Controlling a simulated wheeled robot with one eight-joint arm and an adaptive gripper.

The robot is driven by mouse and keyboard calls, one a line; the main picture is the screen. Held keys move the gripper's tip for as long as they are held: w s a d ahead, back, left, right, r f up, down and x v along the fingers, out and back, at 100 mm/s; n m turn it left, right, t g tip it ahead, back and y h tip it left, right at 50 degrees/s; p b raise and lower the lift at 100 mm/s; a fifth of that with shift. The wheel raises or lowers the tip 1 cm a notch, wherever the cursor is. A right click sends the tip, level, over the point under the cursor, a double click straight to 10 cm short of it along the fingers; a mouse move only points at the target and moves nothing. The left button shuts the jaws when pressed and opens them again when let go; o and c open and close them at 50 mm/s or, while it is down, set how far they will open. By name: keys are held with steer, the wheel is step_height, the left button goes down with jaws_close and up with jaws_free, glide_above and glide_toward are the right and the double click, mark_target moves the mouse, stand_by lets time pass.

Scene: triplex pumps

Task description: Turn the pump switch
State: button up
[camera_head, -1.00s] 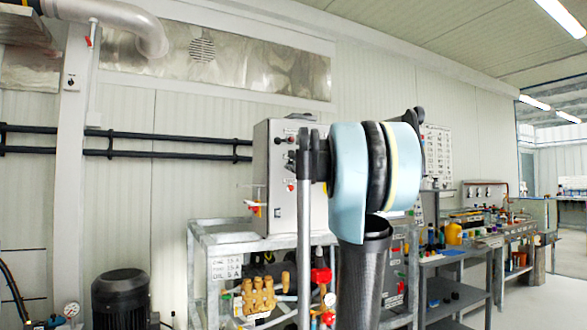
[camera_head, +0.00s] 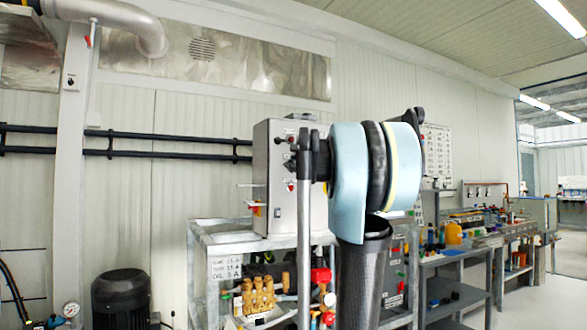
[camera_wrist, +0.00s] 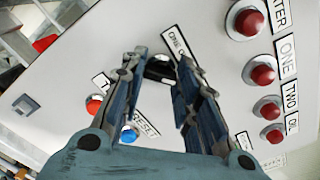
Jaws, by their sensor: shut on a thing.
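In the wrist view, the pump switch (camera_wrist: 160,66) is a small black knob on a pale control panel (camera_wrist: 95,58), beside a label that reads "ONE O…" with the rest hidden. My gripper (camera_wrist: 160,60) reaches to the panel with one finger on each side of the knob and is shut on it. The fingertips cover part of the knob, so its exact pointing direction is hard to tell. In the head view, the grey control box (camera_head: 268,165) stands on a metal frame; my arm hides part of it, and my fingers do not show there.
Red buttons (camera_wrist: 262,75) line the panel's right side. A red button (camera_wrist: 94,105) and a blue button (camera_wrist: 129,134) by a "RESET" label sit close to my left finger. In the head view, a black motor (camera_head: 120,298) stands left and a workbench (camera_head: 455,255) right.

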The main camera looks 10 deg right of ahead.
steer(key=o, duration=1.1)
steer(key=shift+a+f, duration=0.1)
steer(key=v, duration=1.1)
steer(key=shift+s, duration=0.35)
